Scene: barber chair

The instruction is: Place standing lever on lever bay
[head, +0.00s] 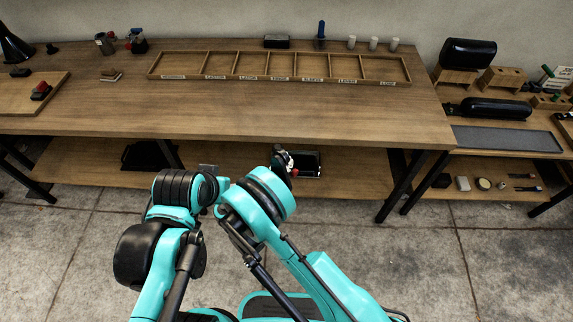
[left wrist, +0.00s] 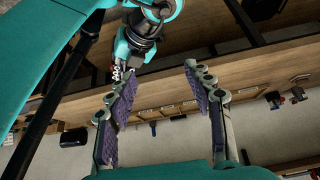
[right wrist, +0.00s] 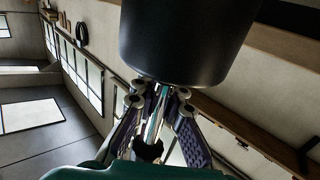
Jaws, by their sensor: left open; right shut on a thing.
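The long wooden tray (head: 280,52) with labelled compartments lies at the back of the bench; its labels are too small to read, so I cannot tell which is the lever bay. My right gripper (right wrist: 160,92) is shut on a slim lever (right wrist: 150,122) with a black end, partly hidden between the fingers. In the head view, my right gripper (head: 284,160) is low, in front of the bench. My left gripper (left wrist: 160,72) is open and empty, with the tray beyond it. A blue-handled thing (head: 321,30) stands upright behind the tray.
The bench (head: 300,115) has clear room in front of the tray. Three white cylinders (head: 373,43) and a dark box (head: 277,41) stand behind the tray. A lower shelf (head: 345,180) runs beneath. A side bench with a grey mat (head: 500,138) is right. My arms are close together.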

